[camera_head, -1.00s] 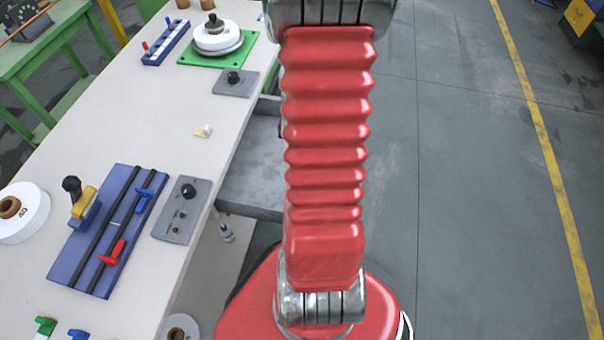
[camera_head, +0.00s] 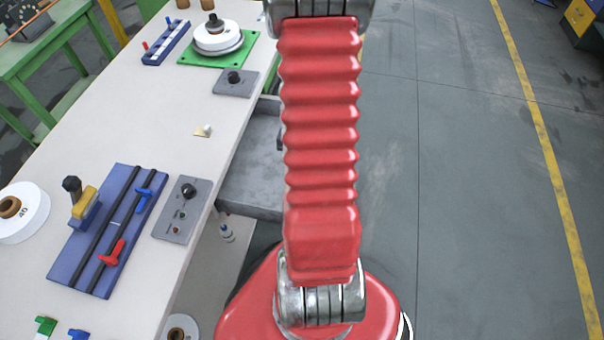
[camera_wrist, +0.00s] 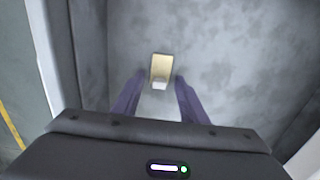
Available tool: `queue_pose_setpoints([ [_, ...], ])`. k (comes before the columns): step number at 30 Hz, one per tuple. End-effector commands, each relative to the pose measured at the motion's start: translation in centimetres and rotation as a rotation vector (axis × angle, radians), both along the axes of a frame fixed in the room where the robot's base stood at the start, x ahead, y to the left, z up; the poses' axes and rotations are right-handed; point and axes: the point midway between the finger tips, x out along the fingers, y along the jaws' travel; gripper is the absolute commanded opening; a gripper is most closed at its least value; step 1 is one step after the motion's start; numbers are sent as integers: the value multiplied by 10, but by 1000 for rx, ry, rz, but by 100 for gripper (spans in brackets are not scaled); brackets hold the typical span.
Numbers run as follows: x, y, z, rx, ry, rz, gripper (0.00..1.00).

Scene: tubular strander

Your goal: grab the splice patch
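A small yellowish rectangular patch with a white tab, which looks like the splice patch (camera_wrist: 160,69), lies on the grey floor of a tray (camera_wrist: 235,45) in the wrist view. My gripper (camera_wrist: 160,77) is open, its two dark purple fingers pointing toward the patch, one on each side in the picture. I cannot tell the height left between the fingertips and the tray floor. Nothing is held. In the head view my red arm hides the gripper and that patch. A similar small yellowish piece with a white tab (camera_head: 203,131) lies on the white table.
The grey open tray (camera_head: 248,180) sits beside the white table (camera_head: 150,135), with walls around its floor. On the table are a blue fixture (camera_head: 108,235), grey control plates (camera_head: 182,215) and a green plate with a white spool (camera_head: 217,40).

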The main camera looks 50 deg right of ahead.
Motion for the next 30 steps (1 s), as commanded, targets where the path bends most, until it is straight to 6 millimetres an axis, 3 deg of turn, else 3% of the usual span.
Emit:
queue_pose_setpoints([
  [14, 0, 0, 0, -1, 0, 0, 39],
  [30, 0, 0, 0, -1, 0, -1, 2],
])
